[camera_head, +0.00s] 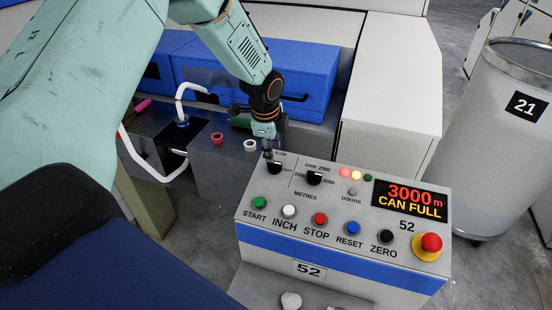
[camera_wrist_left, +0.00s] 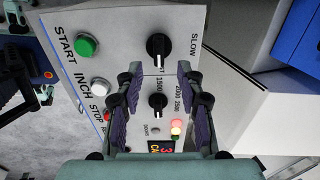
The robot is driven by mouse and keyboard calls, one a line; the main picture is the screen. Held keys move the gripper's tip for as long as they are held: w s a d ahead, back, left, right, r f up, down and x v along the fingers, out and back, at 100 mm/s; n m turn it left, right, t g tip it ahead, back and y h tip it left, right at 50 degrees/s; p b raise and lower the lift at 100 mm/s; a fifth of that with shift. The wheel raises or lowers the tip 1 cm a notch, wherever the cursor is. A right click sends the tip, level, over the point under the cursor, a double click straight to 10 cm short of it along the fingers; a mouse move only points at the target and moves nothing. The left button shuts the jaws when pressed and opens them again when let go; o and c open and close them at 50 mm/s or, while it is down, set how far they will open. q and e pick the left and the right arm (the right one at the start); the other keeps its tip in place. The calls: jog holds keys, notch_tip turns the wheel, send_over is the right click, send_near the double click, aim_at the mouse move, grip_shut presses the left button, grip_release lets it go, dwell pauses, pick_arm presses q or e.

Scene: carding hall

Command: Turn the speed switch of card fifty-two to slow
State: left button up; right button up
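The card fifty-two control box (camera_head: 262,213) stands low in front, with "52" on its plate. Its black speed switch (camera_head: 274,168) is at the top left, and it also shows in the left wrist view (camera_wrist_left: 158,46). Its white mark seems to point toward the partly hidden FAST label, away from the SLOW label (camera_wrist_left: 194,42). My left gripper (camera_head: 267,152) hangs just above the switch. In the left wrist view its fingers (camera_wrist_left: 157,76) are open and apart, with the speed switch just beyond the tips and not gripped. My right gripper is not in view.
The black metres switch (camera_head: 314,178) is close beside the speed switch. A row of buttons runs below, with a red emergency stop (camera_head: 431,242) at the right. The display (camera_head: 409,201) reads 3000 m, CAN FULL. Can 21 (camera_head: 500,130) stands at the right.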

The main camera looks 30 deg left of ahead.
aim_at(274, 164)
pick_arm(q)
jog(key=x, duration=0.6)
jog(key=shift+a+f, duration=0.15)
jog(key=shift+f, duration=0.05)
jog(key=shift+s+d+r, duration=0.2)
jog(key=shift+s+r, duration=0.05)
jog(key=shift+r, duration=0.05)
jog(key=shift+c, duration=0.5)
jog(key=shift+w+a+f, duration=0.15)
jog(key=shift+w+f, duration=0.15)
jog(key=c, duration=0.4)
jog(key=shift+r, duration=0.15)
grip_shut()
